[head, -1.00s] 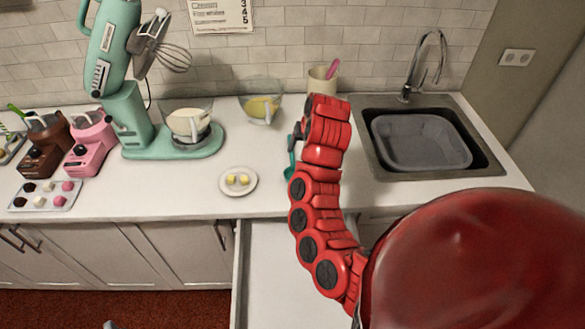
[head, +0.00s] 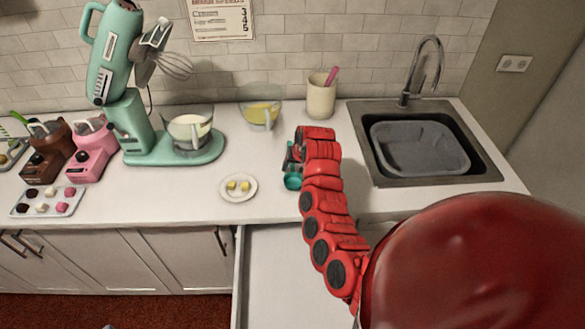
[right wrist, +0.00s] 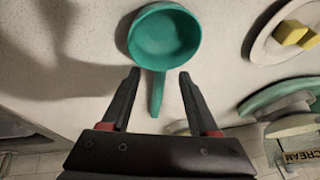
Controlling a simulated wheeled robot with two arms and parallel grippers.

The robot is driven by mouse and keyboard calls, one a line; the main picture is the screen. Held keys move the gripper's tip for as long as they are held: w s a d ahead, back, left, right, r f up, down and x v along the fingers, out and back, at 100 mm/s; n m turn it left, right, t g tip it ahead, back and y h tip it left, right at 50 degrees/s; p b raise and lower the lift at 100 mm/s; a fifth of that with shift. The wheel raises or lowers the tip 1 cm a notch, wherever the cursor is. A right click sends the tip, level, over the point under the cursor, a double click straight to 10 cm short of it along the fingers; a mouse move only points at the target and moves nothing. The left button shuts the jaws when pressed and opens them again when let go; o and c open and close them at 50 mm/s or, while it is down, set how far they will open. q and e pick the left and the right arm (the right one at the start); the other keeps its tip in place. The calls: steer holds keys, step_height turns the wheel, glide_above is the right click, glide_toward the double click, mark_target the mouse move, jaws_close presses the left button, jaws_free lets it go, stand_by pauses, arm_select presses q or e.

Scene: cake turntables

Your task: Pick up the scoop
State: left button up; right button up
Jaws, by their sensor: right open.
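The teal scoop (head: 292,182) lies on the white counter to the right of a small plate, partly hidden by my right arm in the head view. In the right wrist view its round bowl (right wrist: 164,38) is just beyond the fingertips, and its handle runs back between the fingers. My right gripper (right wrist: 159,74) is open, one finger on each side of the handle, with gaps on both sides. In the head view the right gripper (head: 293,156) is low over the counter, mostly hidden by its wrist. My left gripper is not in view.
A plate with yellow pieces (head: 238,195) is left of the scoop. A mint mixer (head: 128,120), a bowl with yellow contents (head: 261,106) and a cream crock (head: 321,97) stand behind. The sink (head: 425,181) is at right. An open drawer (head: 270,270) is below the counter edge.

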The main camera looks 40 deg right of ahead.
steer(key=shift+w+f, duration=0.15)
steer(key=shift+f, duration=0.15)
jaws_close()
stand_by(0.5)
